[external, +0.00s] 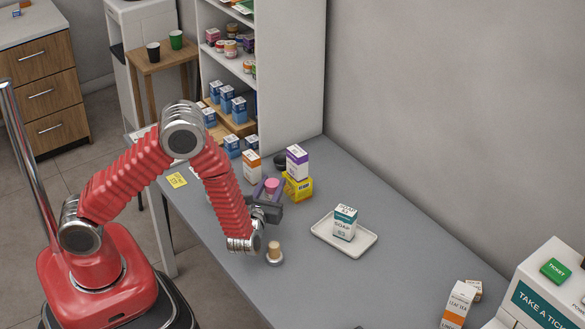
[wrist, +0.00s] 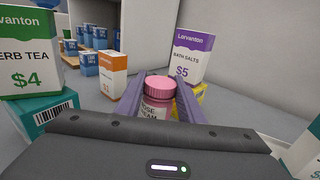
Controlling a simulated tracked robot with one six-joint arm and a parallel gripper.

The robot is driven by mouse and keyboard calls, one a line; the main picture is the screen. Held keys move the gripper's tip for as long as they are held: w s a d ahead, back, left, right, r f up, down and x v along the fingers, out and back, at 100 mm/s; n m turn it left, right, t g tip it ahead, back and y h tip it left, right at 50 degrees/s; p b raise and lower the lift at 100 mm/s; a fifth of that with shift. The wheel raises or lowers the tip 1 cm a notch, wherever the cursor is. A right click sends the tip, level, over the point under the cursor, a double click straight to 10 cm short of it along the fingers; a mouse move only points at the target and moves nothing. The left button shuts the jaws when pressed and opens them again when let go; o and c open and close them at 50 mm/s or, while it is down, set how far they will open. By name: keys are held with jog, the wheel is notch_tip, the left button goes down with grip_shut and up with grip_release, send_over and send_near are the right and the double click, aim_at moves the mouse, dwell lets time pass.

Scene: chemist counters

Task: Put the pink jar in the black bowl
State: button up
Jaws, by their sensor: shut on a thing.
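The pink jar (wrist: 158,106), with a pink lid and a pale label, sits between the two purple-grey fingers of my gripper (wrist: 172,98) in the wrist view. In the external view the pink jar (external: 271,184) shows at the end of my gripper (external: 267,190), which is shut on it near the yellow box. I cannot tell whether the jar touches the counter. A dark round thing, probably the black bowl (external: 280,160), is partly hidden behind the boxes. I do not make out the bowl in the wrist view.
A purple-and-white bath salts box (external: 297,161) stands on a yellow box (external: 299,187) beside the gripper. An orange-and-white box (external: 252,164) stands behind. A white tray (external: 325,239) holds a soap box. In the wrist view a herb tea box (wrist: 30,55) stands at left.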

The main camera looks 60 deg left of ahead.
aim_at(270, 187)
jog(key=shift+f, duration=2.05)
jog(key=shift+f, duration=0.1)
jog(key=o, duration=1)
jog(key=shift+s+d, duration=0.1)
jog(key=v, duration=0.5)
notch_tip(270, 187, up, 5)
jog(key=shift+r, duration=1.15)
jog(key=shift+o, duration=0.7)
